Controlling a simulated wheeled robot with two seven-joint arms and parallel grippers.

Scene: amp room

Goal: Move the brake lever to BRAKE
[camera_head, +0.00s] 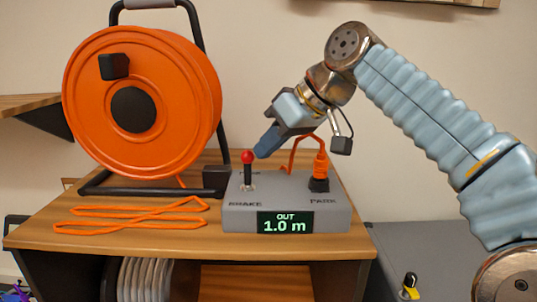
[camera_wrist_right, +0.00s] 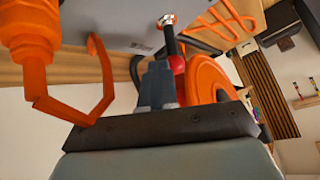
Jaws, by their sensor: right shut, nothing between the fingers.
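The brake lever (camera_head: 248,172) is a black stick with a red ball knob on top, rising from the left part of a grey control box (camera_head: 290,193). It stands about upright, on the side above the word BRAKE; PARK is printed at the right. The box display reads OUT 1.0 m. My right gripper (camera_head: 262,149) is shut and empty, its fingertips just right of the red knob. In the right wrist view the fingers (camera_wrist_right: 157,88) are together beside the lever's red knob (camera_wrist_right: 178,65); whether they touch it I cannot tell. My left gripper is not in view.
A large orange cable reel (camera_head: 185,95) on a black frame stands left of the box. Loose orange cable (camera_head: 135,223) lies on the wooden table (camera_head: 30,235). An orange plug (camera_head: 320,165) stands upright on the box's right part, close to my right gripper.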

